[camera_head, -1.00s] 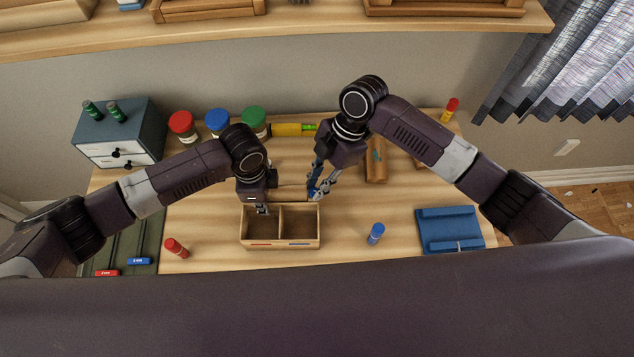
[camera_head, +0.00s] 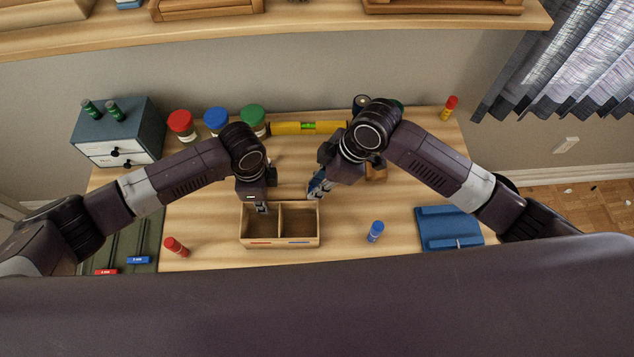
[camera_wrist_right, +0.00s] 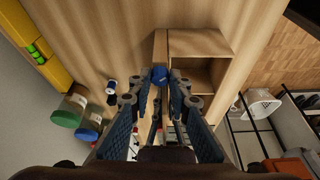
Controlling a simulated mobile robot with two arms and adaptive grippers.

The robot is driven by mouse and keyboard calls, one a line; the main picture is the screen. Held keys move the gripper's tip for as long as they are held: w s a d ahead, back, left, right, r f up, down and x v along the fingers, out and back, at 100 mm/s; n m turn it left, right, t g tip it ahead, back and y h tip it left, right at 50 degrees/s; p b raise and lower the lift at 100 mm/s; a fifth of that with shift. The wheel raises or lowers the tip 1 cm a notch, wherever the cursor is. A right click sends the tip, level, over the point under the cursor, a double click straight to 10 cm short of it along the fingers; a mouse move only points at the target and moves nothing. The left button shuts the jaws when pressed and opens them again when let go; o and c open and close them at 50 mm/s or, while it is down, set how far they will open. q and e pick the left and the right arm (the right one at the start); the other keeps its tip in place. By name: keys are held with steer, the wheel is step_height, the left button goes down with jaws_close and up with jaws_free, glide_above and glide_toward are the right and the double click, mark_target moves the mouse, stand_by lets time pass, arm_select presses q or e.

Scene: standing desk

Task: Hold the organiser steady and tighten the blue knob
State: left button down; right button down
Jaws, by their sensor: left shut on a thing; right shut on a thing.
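The organiser (camera_head: 281,242) is a wooden box with two open compartments, low in the middle of the desk; part of it shows in the right wrist view (camera_wrist_right: 200,44). My left gripper (camera_head: 262,208) is shut on its far wall at the left compartment. The blue knob (camera_wrist_right: 160,74) shows in the right wrist view beside the organiser's edge, between my fingertips. My right gripper (camera_head: 313,192) is shut on it, and its fingers also show in the right wrist view (camera_wrist_right: 161,83). The knob is hidden in the head view.
Lidded jars, a yellow level (camera_head: 290,128) and a drawer unit (camera_head: 120,130) line the back. Desk between organiser and case is mostly clear.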

stand_by(0.3)
steer(key=c, duration=1.8)
jaws_free()
steer(key=v, duration=1.2)
